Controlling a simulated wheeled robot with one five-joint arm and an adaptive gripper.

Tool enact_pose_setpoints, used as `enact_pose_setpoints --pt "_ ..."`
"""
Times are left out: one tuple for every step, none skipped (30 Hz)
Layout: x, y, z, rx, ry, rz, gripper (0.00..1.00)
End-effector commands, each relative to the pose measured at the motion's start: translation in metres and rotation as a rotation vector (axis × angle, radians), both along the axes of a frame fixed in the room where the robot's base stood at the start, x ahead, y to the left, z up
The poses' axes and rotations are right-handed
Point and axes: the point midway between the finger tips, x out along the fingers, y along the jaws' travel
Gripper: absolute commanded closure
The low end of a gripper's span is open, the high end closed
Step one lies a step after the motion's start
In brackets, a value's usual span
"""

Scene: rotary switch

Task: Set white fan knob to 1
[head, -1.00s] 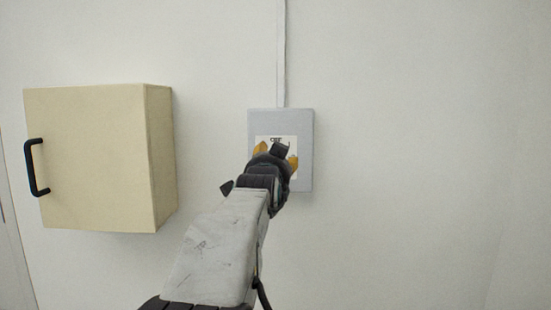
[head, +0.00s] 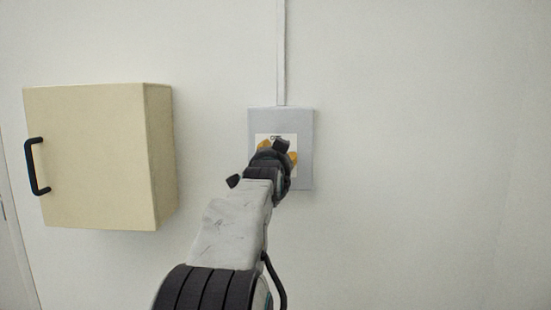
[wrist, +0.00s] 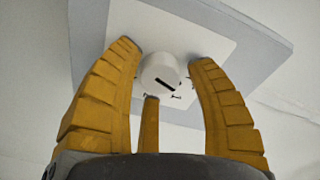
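The white fan knob (wrist: 160,72) is a round dial with a dark pointer line, on a white plate (wrist: 208,38) in the wrist view. Gaps show between the fingers and the knob. In the head view my gripper (head: 279,153) is in front of the grey switch box (head: 304,122) and hides the knob. Small dark marks beside the knob are partly hidden and too small to read.
A beige cabinet (head: 95,155) with a black handle (head: 35,166) hangs on the wall to the left of the switch box. A pale conduit (head: 281,55) runs up from the box. The wall to the right is bare.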

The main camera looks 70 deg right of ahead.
Motion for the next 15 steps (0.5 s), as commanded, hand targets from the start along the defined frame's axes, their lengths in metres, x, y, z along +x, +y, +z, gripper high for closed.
enact_pose_setpoints --pt "0.0 0.0001 0.0001 0.0 0.0 0.0 0.54" --pt "0.0 0.0001 0.0001 0.0 0.0 0.0 0.57" --pt "-0.0001 0.0002 0.0001 0.0 0.0 0.0 0.61" --pt "-0.0001 0.0002 0.0001 0.0 0.0 0.0 0.63" --pt "-0.0001 0.0002 0.0001 0.0 0.0 0.0 0.66" --pt "-0.0001 0.0002 0.0001 0.0 0.0 0.0 0.7" --pt "-0.0001 0.0002 0.0001 0.0 0.0 0.0 0.72" --pt "0.0 0.0002 0.0002 0.0 0.0 0.0 0.75" --pt "0.0 0.0002 0.0002 0.0 0.0 0.0 0.79" --pt "0.0 0.0002 0.0002 0.0 0.0 0.0 0.81" --pt "0.0 0.0002 0.0002 0.0 0.0 0.0 0.84" --pt "0.0 0.0002 0.0004 0.0 0.0 0.0 0.88" --pt "-0.0001 0.0002 0.0003 0.0 0.0 0.0 0.9" --pt "0.0 0.0002 0.0004 -0.001 0.0 0.001 0.93" --pt "0.0 0.0002 0.0004 -0.001 0.0 0.001 0.96"
